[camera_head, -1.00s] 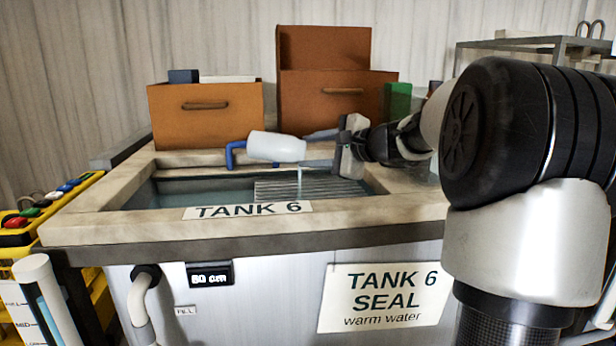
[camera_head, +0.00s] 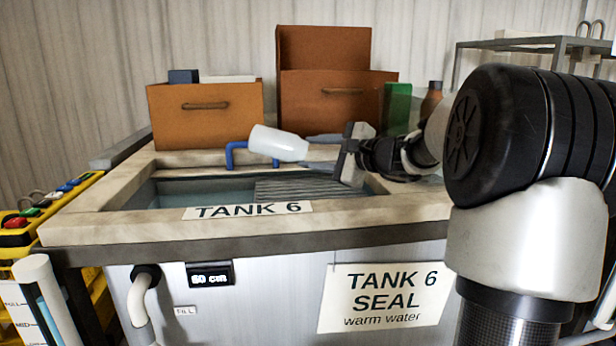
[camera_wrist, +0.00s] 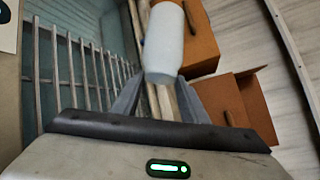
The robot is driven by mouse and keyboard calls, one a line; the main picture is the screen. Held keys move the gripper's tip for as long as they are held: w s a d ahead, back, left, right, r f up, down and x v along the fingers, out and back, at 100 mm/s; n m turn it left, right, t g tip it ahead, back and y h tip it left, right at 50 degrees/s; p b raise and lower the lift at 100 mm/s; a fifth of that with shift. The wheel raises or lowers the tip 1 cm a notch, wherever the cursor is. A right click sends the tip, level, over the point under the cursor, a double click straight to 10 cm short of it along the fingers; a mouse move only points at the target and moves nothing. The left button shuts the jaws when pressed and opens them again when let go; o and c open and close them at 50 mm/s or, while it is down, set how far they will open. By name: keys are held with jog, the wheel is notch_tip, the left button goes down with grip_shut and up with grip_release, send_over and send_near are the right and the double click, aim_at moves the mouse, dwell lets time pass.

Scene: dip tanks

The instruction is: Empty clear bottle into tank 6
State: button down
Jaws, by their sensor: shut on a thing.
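The clear bottle (camera_head: 278,144) is a whitish, see-through cylinder above tank 6 (camera_head: 330,212). It lies tilted, its right end lower than its left end. My gripper (camera_head: 318,153) is at the bottle's right side and shut on it. In the wrist view the bottle (camera_wrist: 165,45) sits between the two fingers of my gripper (camera_wrist: 162,88). No stream shows under the bottle now. The tank holds bluish water with a ribbed grey rack (camera_head: 305,189) in it. The bottle's mouth is not clear to see.
Two brown boxes (camera_head: 205,128) (camera_head: 338,103) stand behind the tank. A blue bent pipe (camera_head: 231,152) is at the back rim, close to the bottle. A green object (camera_head: 397,105) and a brown bottle (camera_head: 431,100) stand at the back right. A yellow button panel (camera_head: 45,215) is at the left.

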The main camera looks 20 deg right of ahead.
jog(key=shift+d, duration=0.1)
jog(key=shift+s+d+r+m+t+y, duration=0.1)
jog(key=shift+r+m+t+y, duration=0.2)
jog(key=shift+r, duration=0.35)
jog(key=shift+d+r+m+t+y, duration=0.1)
jog(key=shift+r+m+t+y, duration=0.1)
jog(key=shift+r+m+t, duration=0.3)
jog(key=shift+t, duration=0.3)
dwell(0.5)
dwell(0.9)
